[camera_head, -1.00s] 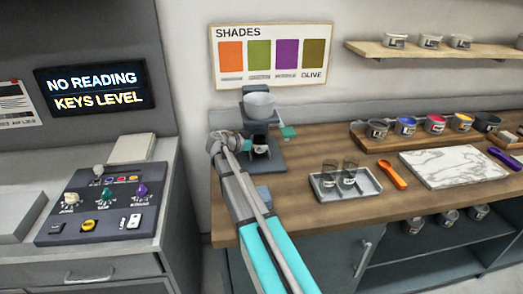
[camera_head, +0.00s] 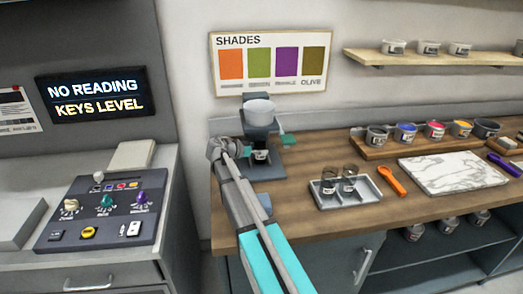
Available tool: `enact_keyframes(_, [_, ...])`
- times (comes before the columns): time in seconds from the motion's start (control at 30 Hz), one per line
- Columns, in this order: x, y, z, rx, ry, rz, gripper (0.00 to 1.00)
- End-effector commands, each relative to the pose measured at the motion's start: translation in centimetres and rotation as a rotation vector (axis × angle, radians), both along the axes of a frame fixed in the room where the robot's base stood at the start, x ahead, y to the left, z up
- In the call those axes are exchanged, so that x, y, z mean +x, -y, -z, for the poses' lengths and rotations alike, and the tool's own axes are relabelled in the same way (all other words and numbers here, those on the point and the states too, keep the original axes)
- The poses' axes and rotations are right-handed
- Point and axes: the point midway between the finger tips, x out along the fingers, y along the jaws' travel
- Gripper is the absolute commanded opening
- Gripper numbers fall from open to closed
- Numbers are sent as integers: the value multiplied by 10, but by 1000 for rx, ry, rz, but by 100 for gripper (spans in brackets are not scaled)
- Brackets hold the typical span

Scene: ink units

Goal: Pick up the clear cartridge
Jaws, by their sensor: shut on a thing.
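I cannot pick out a thing that is surely the clear cartridge. Two see-through cups, a left one (camera_head: 329,182) and a right one (camera_head: 350,180), stand in a pale tray (camera_head: 377,198) on the wooden counter. My gripper (camera_head: 247,151) is at the grey stand (camera_head: 270,171) at the counter's left end. It is shut on a small dark cup with a white label (camera_head: 260,156), under the stand's pale bowl (camera_head: 260,112). My arm and the stand hide part of the fingers.
An orange spoon (camera_head: 391,178), a marble slab (camera_head: 455,172) and a board of paint cups (camera_head: 405,142) lie right of the tray. A control panel (camera_head: 75,222) with coloured knobs is at left, below a screen reading "NO READING KEYS LEVEL" (camera_head: 95,95). The counter's front middle is clear.

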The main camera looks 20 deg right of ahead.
Motion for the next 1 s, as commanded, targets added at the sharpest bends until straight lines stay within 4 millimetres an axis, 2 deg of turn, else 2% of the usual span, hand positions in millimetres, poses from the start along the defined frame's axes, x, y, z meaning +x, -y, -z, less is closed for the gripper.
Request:
enact_keyframes(0.47, [0,0,-37,-1,0,0,14])
enact_keyframes(0.53, [-2,-13,-32,0,0,-2,14])
enact_keyframes(1.0, [-13,-114,-31,-1,0,-2,14])
